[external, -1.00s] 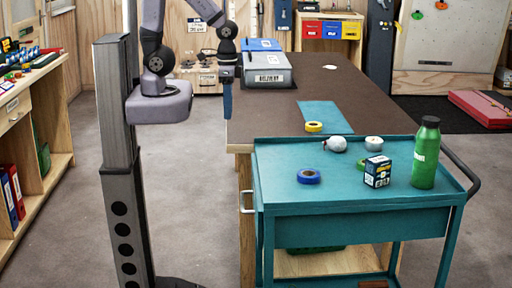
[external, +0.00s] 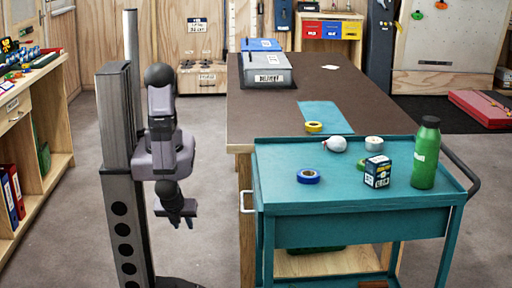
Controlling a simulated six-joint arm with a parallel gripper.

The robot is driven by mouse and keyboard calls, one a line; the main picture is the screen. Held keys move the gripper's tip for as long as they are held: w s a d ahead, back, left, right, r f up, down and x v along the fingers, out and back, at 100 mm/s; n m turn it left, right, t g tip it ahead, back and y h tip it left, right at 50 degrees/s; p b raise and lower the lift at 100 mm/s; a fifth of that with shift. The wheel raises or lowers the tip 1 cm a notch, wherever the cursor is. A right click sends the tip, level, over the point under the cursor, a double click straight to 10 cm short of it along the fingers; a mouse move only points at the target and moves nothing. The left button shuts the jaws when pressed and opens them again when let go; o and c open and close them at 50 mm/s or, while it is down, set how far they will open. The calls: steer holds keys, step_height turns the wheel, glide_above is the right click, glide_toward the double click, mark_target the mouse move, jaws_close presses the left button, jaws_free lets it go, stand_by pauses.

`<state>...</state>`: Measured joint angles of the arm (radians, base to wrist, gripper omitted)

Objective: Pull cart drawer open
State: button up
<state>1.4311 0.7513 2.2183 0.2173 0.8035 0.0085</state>
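The teal cart (external: 410,206) stands at the front right against the wooden table. Its drawer front (external: 360,228) is the teal panel below the top tray, and it looks shut. A pale metal handle (external: 243,202) sticks out from the cart's left side. My gripper (external: 176,220) hangs below my folded arm, pointing down, left of the cart and apart from the handle. The fingers are small and dark here, and I cannot tell whether they are open. Nothing visible is held.
On the cart stand a green bottle (external: 426,153), a small dark box (external: 377,171), a blue tape roll (external: 308,176) and a white bulb-like item (external: 335,144). The brown-topped table (external: 330,93) carries a grey case (external: 266,70). Floor between my column and the cart is free.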

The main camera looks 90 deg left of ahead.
steer(key=w+d+f+m+t+y+b, duration=0.1)
steer(key=w+d+f+m+t+b, duration=0.15)
steer(key=f+m+t, duration=0.45)
steer(key=w+d+r+m+t, duration=0.3)
steer(key=w+d+r+m, duration=0.15)
steer(key=d+m, duration=0.35)
steer(key=w+d+r+m+t, duration=0.2)
steer(key=d+r+m+t, duration=0.1)
steer(key=r+m, duration=0.4)
steer(key=w+d+r+m+t, duration=0.2)
steer(key=d+r+m+t, duration=0.2)
steer(key=r+m, duration=0.3)
step_height(320, 180, up, 2)
steer(key=shift+m+t, duration=0.3)
steer(key=shift+m, duration=0.1)
steer(key=x, duration=0.7)
steer(key=shift+p, duration=0.4)
